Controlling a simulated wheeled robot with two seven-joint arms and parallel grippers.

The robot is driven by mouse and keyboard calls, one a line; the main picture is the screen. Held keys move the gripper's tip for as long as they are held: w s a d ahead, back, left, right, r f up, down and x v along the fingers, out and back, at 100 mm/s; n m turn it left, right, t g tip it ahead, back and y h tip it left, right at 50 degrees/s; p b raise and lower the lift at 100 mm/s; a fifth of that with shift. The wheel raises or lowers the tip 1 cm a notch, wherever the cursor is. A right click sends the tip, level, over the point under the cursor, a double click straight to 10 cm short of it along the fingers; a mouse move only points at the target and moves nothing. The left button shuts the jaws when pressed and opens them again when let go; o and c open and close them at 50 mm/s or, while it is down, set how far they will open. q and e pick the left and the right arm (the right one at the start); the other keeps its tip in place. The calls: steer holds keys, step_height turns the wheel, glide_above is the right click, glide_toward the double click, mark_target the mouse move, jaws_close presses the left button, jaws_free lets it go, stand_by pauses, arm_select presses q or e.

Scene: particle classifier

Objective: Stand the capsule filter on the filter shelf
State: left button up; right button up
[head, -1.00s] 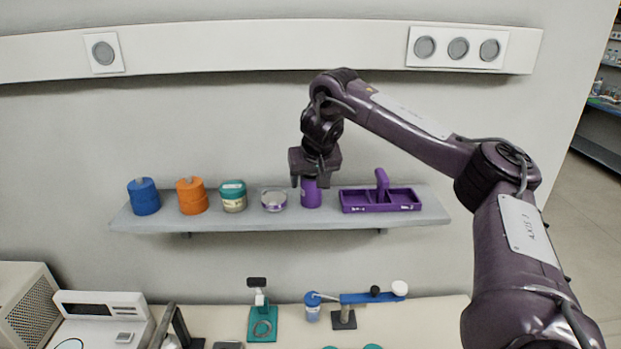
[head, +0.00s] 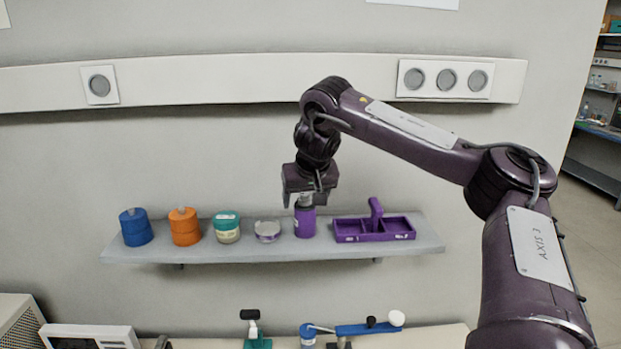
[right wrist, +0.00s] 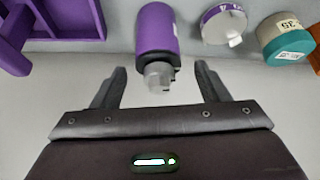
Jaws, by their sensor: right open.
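In the right wrist view, gaps show between both fingers and the neck. My left gripper is not in view.
The purple tray with an upright handle (head: 375,229) is close on the right. A bench with equipment lies below.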

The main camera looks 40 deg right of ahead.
steer(key=v, duration=0.7)
steer(key=shift+s+r, duration=0.2)
steer(key=shift+s, duration=0.05)
stand_by(0.6)
